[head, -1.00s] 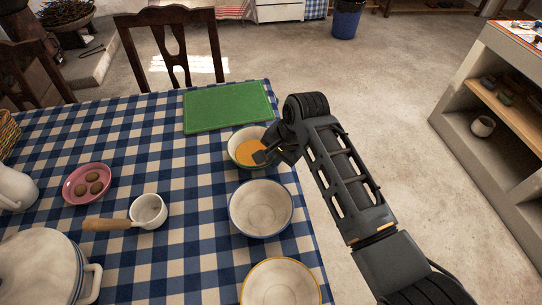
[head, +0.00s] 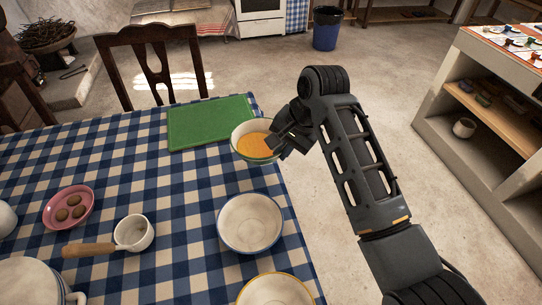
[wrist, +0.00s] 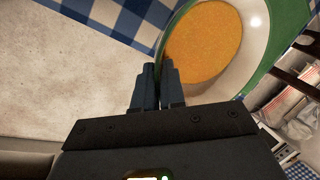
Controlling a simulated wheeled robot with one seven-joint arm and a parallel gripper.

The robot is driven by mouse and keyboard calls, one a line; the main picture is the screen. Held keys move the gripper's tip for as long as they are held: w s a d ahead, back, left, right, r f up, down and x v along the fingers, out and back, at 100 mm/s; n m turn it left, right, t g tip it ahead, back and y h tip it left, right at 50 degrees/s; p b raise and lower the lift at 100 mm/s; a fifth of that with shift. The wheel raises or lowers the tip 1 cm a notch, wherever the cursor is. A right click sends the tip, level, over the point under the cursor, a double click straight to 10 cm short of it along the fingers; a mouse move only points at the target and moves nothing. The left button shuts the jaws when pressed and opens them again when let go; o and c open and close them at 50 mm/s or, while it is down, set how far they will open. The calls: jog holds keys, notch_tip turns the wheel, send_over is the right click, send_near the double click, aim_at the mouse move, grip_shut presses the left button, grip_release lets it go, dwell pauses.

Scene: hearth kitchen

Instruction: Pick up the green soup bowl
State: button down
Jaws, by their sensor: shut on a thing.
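The green soup bowl (head: 238,150) has a pale inside and holds orange soup. In the head view it is close to the table's right edge, beside the near right corner of the green board, and looks raised off the cloth. My gripper (head: 273,142) is shut on its right rim. My finger pair (wrist: 158,88) is close together at the bowl's near rim. The exact contact is hidden by the fingers.
A blue-rimmed white bowl (head: 250,236) and a yellow-rimmed bowl (head: 275,290) stand nearer on the checked cloth. The green board (head: 210,122) lies behind. A chair (head: 155,65) stands at the far edge.

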jog(key=w+d+r, duration=0.1)
jog(key=d+r, duration=0.3)
jog(key=d, duration=0.2)
jog(key=shift+w+b, duration=0.3)
dwell(1.8)
